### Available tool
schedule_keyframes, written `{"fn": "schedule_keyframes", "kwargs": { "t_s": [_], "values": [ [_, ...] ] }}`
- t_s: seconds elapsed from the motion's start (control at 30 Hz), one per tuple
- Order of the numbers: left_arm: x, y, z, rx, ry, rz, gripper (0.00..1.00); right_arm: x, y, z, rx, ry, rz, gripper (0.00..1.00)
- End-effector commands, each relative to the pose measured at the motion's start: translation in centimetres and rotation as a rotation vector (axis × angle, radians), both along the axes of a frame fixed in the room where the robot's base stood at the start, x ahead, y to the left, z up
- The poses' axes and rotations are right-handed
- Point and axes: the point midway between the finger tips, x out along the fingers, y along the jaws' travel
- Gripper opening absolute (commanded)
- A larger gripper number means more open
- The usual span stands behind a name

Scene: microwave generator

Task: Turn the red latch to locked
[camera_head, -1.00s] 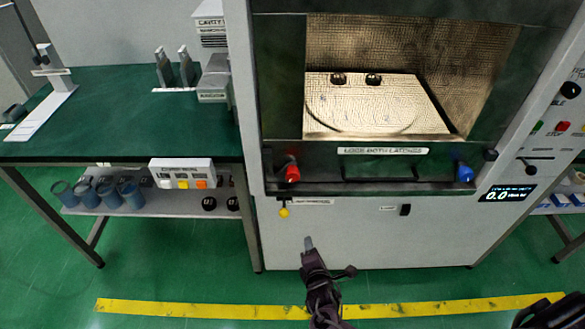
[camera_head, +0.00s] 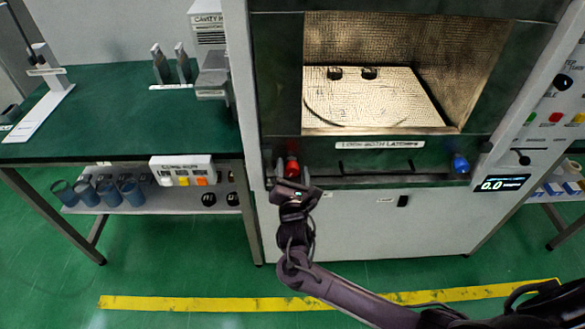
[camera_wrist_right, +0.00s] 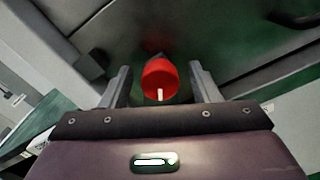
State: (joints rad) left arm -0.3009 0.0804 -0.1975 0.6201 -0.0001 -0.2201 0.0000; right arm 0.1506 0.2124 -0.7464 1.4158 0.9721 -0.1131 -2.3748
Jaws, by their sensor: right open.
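The red latch (camera_head: 291,167) is on the lower left of the front frame of the microwave cabinet, below the cavity opening. My right gripper (camera_head: 293,178) is directly in front of it. In the right wrist view, the red latch (camera_wrist_right: 158,78) with its white mark sits between the two spread fingers of the right gripper (camera_wrist_right: 160,85). The fingers look apart from it on both sides, and the gripper is open. The gripper hides the lower part of the latch in the head view. My left gripper is not in view.
A blue latch (camera_head: 461,165) is on the right of the same frame. A "lock both latches" label (camera_head: 380,145) lies between them. A green workbench (camera_head: 110,110) stands to the left. Floor in front is clear, with a yellow stripe (camera_head: 200,303).

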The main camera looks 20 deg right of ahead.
Motion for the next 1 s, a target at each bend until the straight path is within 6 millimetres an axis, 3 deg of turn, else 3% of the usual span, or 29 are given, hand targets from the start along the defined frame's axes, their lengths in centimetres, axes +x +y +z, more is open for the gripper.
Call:
{"fn": "schedule_keyframes", "kwargs": {
  "t_s": [0.37,0.7,1.0],
  "values": [
    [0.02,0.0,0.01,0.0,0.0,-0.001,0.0,0.91,-0.27,-0.04,0.001,0.001,0.0,0.56],
    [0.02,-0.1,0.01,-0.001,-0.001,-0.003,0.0,0.89,-0.29,-0.05,0.001,0.001,0.0,0.14],
    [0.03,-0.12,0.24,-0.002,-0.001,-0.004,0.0,0.88,-0.31,-0.02,0.033,-0.006,-0.002,0.12]
  ]
}}
